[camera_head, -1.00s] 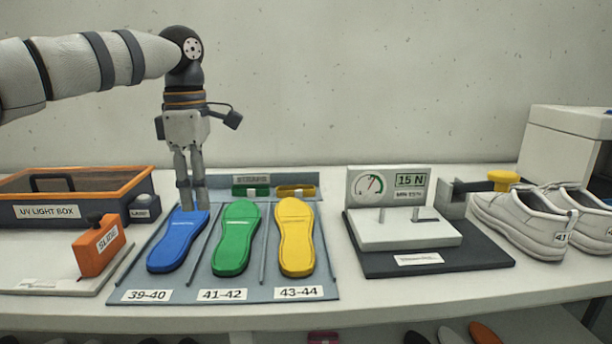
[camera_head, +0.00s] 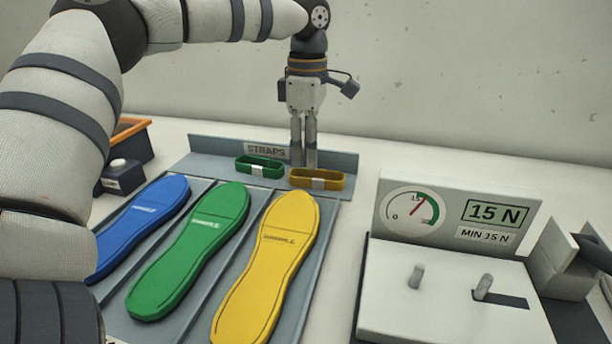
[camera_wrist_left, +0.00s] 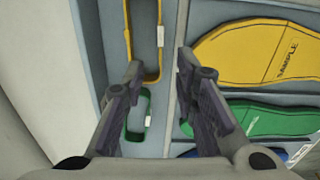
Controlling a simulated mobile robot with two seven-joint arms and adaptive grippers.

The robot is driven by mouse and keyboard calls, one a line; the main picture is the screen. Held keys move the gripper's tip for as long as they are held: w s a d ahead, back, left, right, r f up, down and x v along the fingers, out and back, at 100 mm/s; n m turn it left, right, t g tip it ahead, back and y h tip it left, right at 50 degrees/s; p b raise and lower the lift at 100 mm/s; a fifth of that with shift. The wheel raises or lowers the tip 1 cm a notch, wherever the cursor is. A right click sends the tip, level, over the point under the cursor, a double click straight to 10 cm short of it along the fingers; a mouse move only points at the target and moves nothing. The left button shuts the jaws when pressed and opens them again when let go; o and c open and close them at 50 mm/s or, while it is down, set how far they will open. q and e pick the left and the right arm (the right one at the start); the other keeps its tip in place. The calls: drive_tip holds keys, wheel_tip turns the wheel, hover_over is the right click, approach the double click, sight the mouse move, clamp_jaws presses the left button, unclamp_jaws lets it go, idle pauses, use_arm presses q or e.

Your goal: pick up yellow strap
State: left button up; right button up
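The yellow strap (camera_head: 317,180) is a flat loop with a white tag, lying in the strap rack behind the yellow insole. In the left wrist view the yellow strap (camera_wrist_left: 127,32) runs up out of the top edge of the picture. My left gripper (camera_head: 303,163) points down at the back of the rack, close to the strap's left part. In the left wrist view the left gripper (camera_wrist_left: 159,66) is open, with its fingertips apart near the strap's lower end. Nothing shows held. Whether a finger touches the strap, I cannot tell. My right gripper is not in view.
The green strap (camera_head: 260,166) lies left of the yellow one. Blue (camera_head: 145,222), green (camera_head: 190,248) and yellow insoles (camera_head: 268,262) lie in front. A raised panel (camera_head: 345,160) backs the straps. A gauge tester (camera_head: 455,214) stands to the right.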

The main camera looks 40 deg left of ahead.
sight(309, 175)
use_arm(q)
drive_tip(key=f, duration=0.5)
drive_tip(key=shift+d+f, duration=0.2)
drive_tip(key=shift+f, duration=0.05)
clamp_jaws()
